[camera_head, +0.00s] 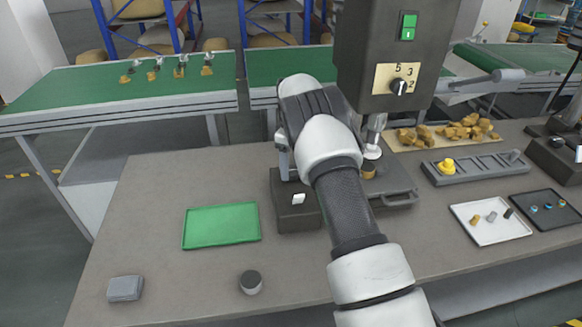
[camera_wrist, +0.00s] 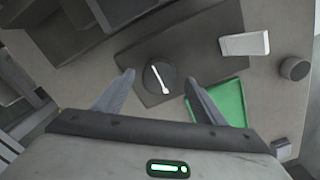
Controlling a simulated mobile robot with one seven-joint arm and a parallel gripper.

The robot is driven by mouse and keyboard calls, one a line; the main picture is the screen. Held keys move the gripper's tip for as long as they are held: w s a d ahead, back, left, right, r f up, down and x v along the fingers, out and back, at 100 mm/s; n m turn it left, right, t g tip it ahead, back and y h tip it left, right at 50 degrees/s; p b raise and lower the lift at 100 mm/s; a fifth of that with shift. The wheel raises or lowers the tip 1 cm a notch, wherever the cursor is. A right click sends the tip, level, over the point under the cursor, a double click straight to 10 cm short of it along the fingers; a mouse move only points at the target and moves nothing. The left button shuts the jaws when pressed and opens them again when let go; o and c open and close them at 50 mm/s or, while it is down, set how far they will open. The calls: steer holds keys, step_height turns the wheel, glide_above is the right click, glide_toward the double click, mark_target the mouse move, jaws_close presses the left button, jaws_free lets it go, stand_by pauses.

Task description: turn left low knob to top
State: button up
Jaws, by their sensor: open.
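In the wrist view a round black knob (camera_wrist: 151,84) with a white pointer line sits on a dark grey machine base (camera_wrist: 195,35). The line runs from upper left to lower right in that picture. My gripper (camera_wrist: 159,77) is open, with one finger on each side of the knob; gaps show between fingers and knob, and I cannot tell how far above it the tips are. In the head view my arm hides this knob, and only part of my gripper shows over the base (camera_head: 297,218). Another knob (camera_head: 399,87), with a numbered dial, is high on the machine.
A white block-like switch (camera_wrist: 245,44) stands beside the knob, also seen in the head view (camera_head: 298,198). A green tray (camera_head: 222,225), a dark round piece (camera_head: 251,282) and a grey box (camera_head: 125,288) lie on the left. A drill-like machine head (camera_head: 385,45) rises behind my arm.

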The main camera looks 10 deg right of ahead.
steer(key=shift+f, duration=0.75)
steer(key=c, duration=1)
steer(key=shift+c, duration=0.2)
